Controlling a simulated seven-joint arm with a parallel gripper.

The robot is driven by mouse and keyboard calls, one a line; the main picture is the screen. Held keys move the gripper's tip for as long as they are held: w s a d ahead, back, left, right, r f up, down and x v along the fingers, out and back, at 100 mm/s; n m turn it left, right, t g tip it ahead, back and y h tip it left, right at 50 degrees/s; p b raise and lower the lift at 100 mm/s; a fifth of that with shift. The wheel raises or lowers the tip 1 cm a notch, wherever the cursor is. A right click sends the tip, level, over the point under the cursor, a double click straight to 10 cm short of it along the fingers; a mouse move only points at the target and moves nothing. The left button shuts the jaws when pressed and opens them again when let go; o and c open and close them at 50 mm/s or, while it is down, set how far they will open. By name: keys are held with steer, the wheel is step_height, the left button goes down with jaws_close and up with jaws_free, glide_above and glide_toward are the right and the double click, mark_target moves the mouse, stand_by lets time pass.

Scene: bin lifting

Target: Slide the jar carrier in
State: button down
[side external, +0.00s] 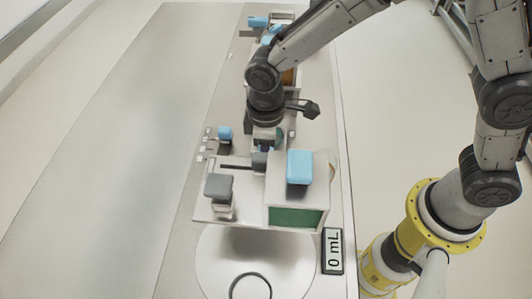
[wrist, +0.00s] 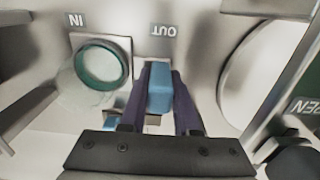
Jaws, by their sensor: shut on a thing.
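My gripper (side external: 263,148) reaches down over the white and grey apparatus on the bench. In the wrist view its two dark fingers (wrist: 160,92) are shut on a light blue handle (wrist: 160,88), one finger on each side. I take this handle to be the jar carrier's; the rest of the carrier is mostly hidden. A clear jar with a green rim (wrist: 98,67) is left of the fingers, by the "IN" label (wrist: 77,22). The "OUT" label (wrist: 164,30) is just beyond the handle. In the side view the gripper hides the held handle.
A white box (side external: 296,198) with a light blue block (side external: 300,167) on top stands right of the gripper. A grey knob (side external: 218,187) is on the left. A "0 mL" display (side external: 332,251) is at front right. The bench's left side (side external: 120,150) is clear.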

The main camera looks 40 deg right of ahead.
steer(key=shift+r, duration=0.1)
stand_by(0.3)
steer(key=w+d, duration=0.5)
steer(key=shift+w+d, duration=0.2)
steer(key=shift+w, duration=0.1)
steer(key=c, duration=0.6)
jaws_free()
steer(key=shift+s, duration=0.1)
steer(key=shift+c, duration=0.2)
step_height(320, 180, up, 14)
